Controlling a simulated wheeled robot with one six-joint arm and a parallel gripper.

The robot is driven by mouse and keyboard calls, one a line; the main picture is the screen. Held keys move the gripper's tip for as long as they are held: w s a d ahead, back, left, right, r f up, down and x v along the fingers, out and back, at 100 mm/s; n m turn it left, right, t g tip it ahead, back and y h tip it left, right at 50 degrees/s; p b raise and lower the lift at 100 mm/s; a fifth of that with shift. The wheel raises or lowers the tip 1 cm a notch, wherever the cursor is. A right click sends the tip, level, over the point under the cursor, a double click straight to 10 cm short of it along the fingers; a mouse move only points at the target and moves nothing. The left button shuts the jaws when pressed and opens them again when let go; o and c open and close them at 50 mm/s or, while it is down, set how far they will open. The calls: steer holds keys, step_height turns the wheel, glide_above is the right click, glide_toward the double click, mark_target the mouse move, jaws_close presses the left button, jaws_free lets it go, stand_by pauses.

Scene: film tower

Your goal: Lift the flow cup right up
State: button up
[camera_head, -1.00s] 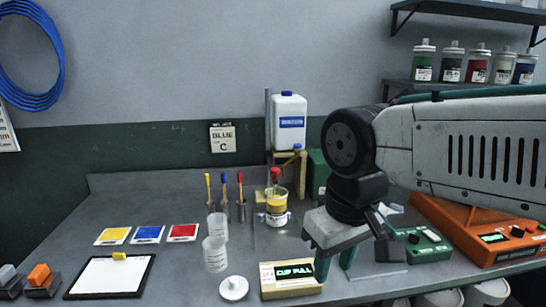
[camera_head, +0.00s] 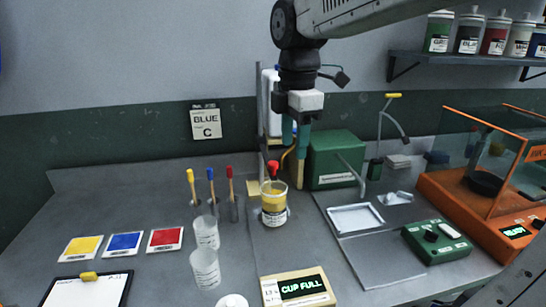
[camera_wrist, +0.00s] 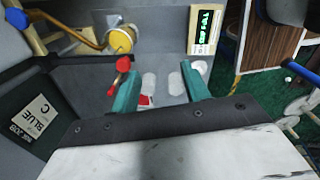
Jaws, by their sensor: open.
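In the wrist view the yellow paint (camera_wrist: 119,40) is at the upper left, with the red knob (camera_wrist: 123,64) close to the left finger. My gripper (camera_head: 296,138) is open and empty, its teal fingers pointing down, above and slightly right of the knob in the head view. Both fingertips show in the wrist view (camera_wrist: 158,88).
A box (camera_head: 298,288) reading "CUP FULL" is at the front. Two empty clear cups (camera_head: 205,268) and several coloured sticks (camera_head: 211,190) stand left. A post (camera_head: 260,120), a white jug (camera_head: 271,100) and a green box (camera_head: 333,160) are behind. An orange cabinet (camera_head: 460,195) is right.

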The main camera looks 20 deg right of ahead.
mark_target(273, 162)
steer(key=w+n, duration=0.4)
steer(key=w, duration=0.1)
steer(key=w+a+n, duration=0.1)
steer(key=w+n, duration=0.1)
steer(key=shift+w+a+f, duration=0.1)
steer(key=shift+w, duration=0.25)
steer(key=shift+w+f+n, duration=0.15)
steer(key=shift+f+n, duration=0.1)
steer(key=shift+n, duration=0.15)
step_height(273, 162, down, 7)
steer(key=shift+f, duration=0.15)
jaws_close()
step_height(273, 162, up, 21)
steer(key=shift+f, duration=0.15)
